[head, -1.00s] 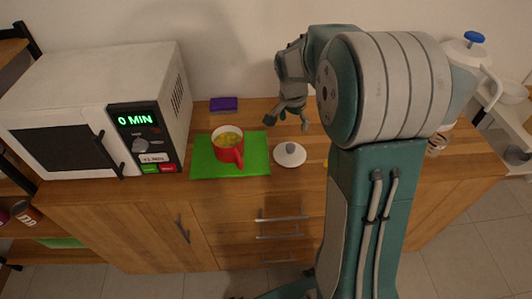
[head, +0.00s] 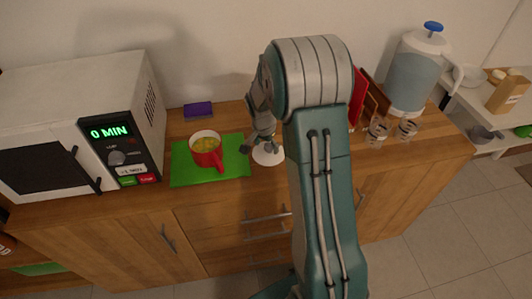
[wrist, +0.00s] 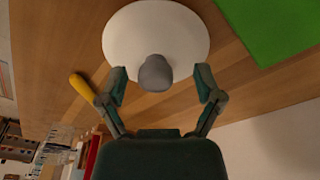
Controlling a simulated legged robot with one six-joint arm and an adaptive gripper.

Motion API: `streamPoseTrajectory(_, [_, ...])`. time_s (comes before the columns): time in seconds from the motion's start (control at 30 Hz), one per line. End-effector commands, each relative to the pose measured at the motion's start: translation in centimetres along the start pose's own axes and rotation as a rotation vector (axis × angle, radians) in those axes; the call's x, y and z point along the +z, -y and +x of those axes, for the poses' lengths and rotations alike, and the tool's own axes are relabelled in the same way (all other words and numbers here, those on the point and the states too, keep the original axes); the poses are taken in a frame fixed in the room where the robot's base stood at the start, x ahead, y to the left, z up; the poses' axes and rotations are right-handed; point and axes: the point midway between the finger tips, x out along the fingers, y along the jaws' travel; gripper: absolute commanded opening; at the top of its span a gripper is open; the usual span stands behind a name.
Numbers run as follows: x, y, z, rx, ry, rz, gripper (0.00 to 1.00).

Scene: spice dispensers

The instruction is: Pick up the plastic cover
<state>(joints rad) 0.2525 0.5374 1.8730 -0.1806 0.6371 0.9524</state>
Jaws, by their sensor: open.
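The plastic cover is a white round lid (wrist: 155,30) with a grey knob (wrist: 155,73). It lies on the wooden counter just right of the green mat, and in the head view the lid (head: 268,154) is partly hidden by my gripper. My gripper (wrist: 158,75) is open in the wrist view, with one finger on each side of the knob. I cannot tell whether the fingers touch it. In the head view my gripper (head: 259,146) is right above the lid.
A microwave (head: 75,130) stands at left. Glasses (head: 377,132) and a white-blue dispenser (head: 415,75) stand at right. A yellow handle (wrist: 82,87) lies near the lid.

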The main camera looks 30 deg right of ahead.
Motion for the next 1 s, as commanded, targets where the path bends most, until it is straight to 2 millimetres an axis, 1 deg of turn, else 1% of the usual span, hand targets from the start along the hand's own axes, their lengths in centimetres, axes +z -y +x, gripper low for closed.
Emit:
streamPoseTrajectory(0.07, [-0.2, -0.1, 0.3, -0.002, 0.000, 0.002, 0.84])
streamPoseTrajectory(0.23, [0.0, 0.1, 0.3, -0.001, -0.003, 0.000, 0.84])
streamPoseTrajectory(0.27, [0.1, 0.1, 0.2, -0.001, -0.003, 0.000, 0.80])
streamPoseTrajectory(0.3, [0.1, 0.1, 0.2, 0.000, -0.003, 0.000, 0.62])
streamPoseTrajectory(0.37, [0.2, 0.1, 0.2, 0.000, -0.004, 0.000, 0.35])
streamPoseTrajectory(0.4, [0.2, 0.2, 0.2, 0.000, -0.004, -0.001, 0.17])
streamPoseTrajectory(0.43, [0.2, 0.2, 0.2, 0.001, -0.004, -0.001, 0.04])
streamPoseTrajectory(0.47, [0.2, 0.2, 0.2, 0.001, -0.004, -0.001, 0.00])
streamPoseTrajectory(0.83, [0.0, 0.0, 0.2, 0.000, -0.001, 0.001, 0.00])
streamPoseTrajectory(0.93, [-0.1, 0.1, -0.3, 0.000, -0.002, 0.001, 0.00])
streamPoseTrajectory(1.0, [-0.2, 0.1, -1.1, -0.002, -0.004, 0.002, 0.00])
